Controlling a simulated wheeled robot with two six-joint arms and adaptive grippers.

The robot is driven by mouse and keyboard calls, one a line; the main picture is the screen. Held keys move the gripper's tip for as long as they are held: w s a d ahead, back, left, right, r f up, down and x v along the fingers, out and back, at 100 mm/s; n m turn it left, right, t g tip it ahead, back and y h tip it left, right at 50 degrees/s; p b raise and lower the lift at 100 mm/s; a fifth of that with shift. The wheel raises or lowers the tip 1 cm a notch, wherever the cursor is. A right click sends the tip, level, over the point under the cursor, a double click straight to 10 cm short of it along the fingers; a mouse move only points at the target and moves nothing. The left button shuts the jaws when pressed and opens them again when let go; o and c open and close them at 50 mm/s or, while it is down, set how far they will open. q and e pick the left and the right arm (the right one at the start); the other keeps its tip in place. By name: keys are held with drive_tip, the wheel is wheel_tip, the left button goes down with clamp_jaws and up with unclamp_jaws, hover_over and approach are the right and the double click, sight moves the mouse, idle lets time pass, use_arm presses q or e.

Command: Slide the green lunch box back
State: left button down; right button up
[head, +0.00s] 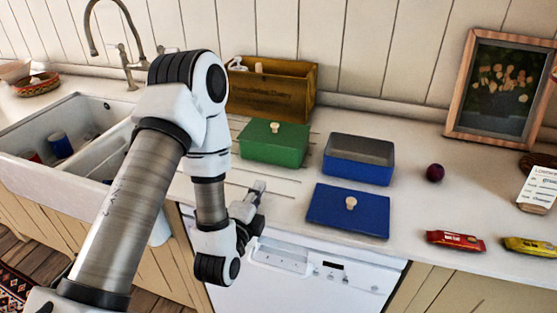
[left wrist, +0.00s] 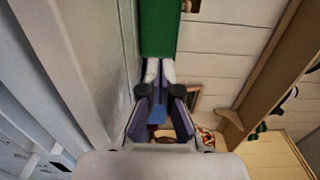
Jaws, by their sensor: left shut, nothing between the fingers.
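The green lunch box (head: 272,148) stands on the counter in front of the wooden crate, with its green lid on and a pale knob on top. In the left wrist view the green box (left wrist: 159,28) shows at the top, just beyond the fingertips. My left gripper (head: 259,187) is shut and empty, low over the counter on the near side of the green box. In the head view a short gap shows between the fingertips and the box; contact is not clear in the left wrist view (left wrist: 160,70). My right gripper is not in view.
An open blue box (head: 358,172) stands right of the green one. Its blue lid (head: 325,208) lies in front. The wooden crate (head: 268,97) stands behind the green box. A plum (head: 434,173), a red packet (head: 455,241) and a yellow packet (head: 531,247) lie to the right.

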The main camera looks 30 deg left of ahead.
sight(279, 153)
use_arm(q)
drive_tip(key=b, duration=0.3)
drive_tip(key=shift+s+d+r+b, duration=0.1)
drive_tip(key=shift+d+r+b, duration=0.05)
drive_tip(key=shift+d+b, duration=0.15)
drive_tip(key=b+x, duration=0.1)
drive_tip(key=b, duration=0.1)
drive_tip(key=b+x, duration=0.2)
drive_tip(key=b, duration=0.1)
drive_tip(key=shift+w+a+f+b, duration=0.1)
drive_tip(key=shift+w+f+b, duration=0.15)
drive_tip(key=shift+f+b, duration=0.1)
drive_tip(key=shift+w+a+r+p, duration=0.2)
drive_tip(key=shift+w+r+p, duration=0.4)
drive_tip(key=shift+w+r, duration=0.1)
drive_tip(key=x, duration=0.6)
drive_tip(key=shift+w+d+p, duration=0.1)
drive_tip(key=shift+w+p, duration=0.05)
drive_tip(key=shift+p, duration=0.2)
drive_tip(key=shift+w, duration=0.45)
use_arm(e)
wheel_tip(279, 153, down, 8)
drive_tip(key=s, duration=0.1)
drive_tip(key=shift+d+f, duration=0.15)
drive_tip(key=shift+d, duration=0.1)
use_arm(q)
drive_tip(key=shift+w, duration=0.1)
